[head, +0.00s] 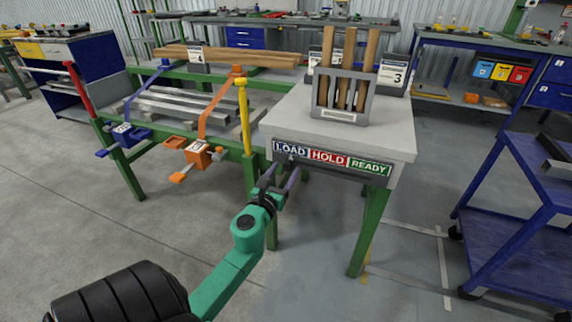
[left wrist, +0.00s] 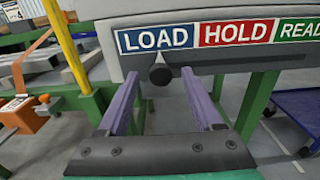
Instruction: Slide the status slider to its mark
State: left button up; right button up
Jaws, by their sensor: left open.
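The status slider shows as a dark round knob (left wrist: 160,74) with a small pointer on top, on a dark rail (left wrist: 230,61) along the front of the table. It sits below the blue LOAD label (left wrist: 155,38). The red HOLD label (head: 328,158) and the green READY label (head: 370,166) follow to the right. My left gripper (head: 281,177) is open, its two purple fingers pointing at the table front. In the left wrist view the knob appears between the fingertips, slightly beyond them; contact cannot be told. My right gripper is not in view.
The grey-white tabletop (head: 290,122) carries a rack (head: 342,97) of wooden bars. A yellow post (head: 244,115) and orange (head: 197,154) and blue (head: 123,133) clamp-like parts stand to the left. A blue cart (head: 520,215) is at right. The floor between cart and table is clear.

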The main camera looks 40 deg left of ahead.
pick_arm(q)
jog(key=shift+x, duration=0.8)
grip_shut()
dwell(0.8)
